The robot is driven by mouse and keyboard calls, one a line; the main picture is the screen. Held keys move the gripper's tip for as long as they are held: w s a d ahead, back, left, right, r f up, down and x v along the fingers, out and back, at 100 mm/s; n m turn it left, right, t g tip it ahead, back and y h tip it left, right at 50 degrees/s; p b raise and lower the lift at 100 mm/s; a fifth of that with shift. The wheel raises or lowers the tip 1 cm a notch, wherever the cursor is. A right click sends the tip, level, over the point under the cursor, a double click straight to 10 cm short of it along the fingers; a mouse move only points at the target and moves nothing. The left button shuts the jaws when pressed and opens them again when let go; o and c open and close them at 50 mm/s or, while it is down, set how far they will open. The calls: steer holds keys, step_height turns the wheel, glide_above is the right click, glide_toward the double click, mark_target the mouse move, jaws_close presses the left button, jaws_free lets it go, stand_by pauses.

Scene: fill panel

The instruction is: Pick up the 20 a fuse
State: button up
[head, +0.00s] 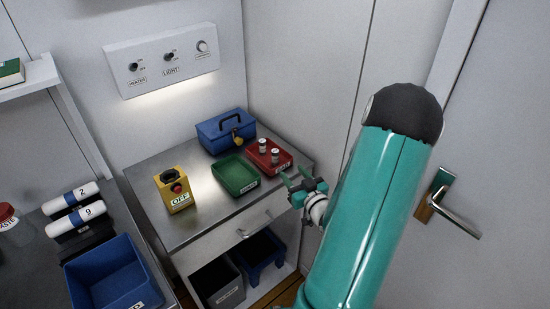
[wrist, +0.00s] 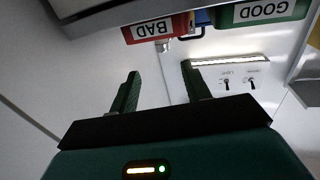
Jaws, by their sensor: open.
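Two small pale cylinders that look like fuses stand in the red tray (head: 262,162) in the head view: one fuse (head: 262,145) at the back and another fuse (head: 275,156) nearer the front. Their ratings are too small to read, so I cannot tell which is the 20 A one. My gripper (head: 297,177) is open and empty, just in front and to the right of the red tray, near the counter's edge. In the wrist view my gripper (wrist: 163,84) shows both fingers apart, with the red tray's BAD label (wrist: 152,27) beyond them, upside down.
A green tray (head: 237,176) sits left of the red one, with a blue padlocked box (head: 224,131) behind. A yellow OFF switch box (head: 175,190) stands at the counter's left. A drawer (head: 240,229) is below. A door handle (head: 452,212) is at right.

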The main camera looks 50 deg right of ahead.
mark_target(277, 154)
steer(key=x, duration=0.7)
steer(key=shift+a+x, duration=0.2)
steer(key=shift+x, duration=2.5)
steer(key=shift+r, duration=0.1)
jaws_close()
steer(key=shift+w+r, duration=0.15)
steer(key=shift+r, duration=0.05)
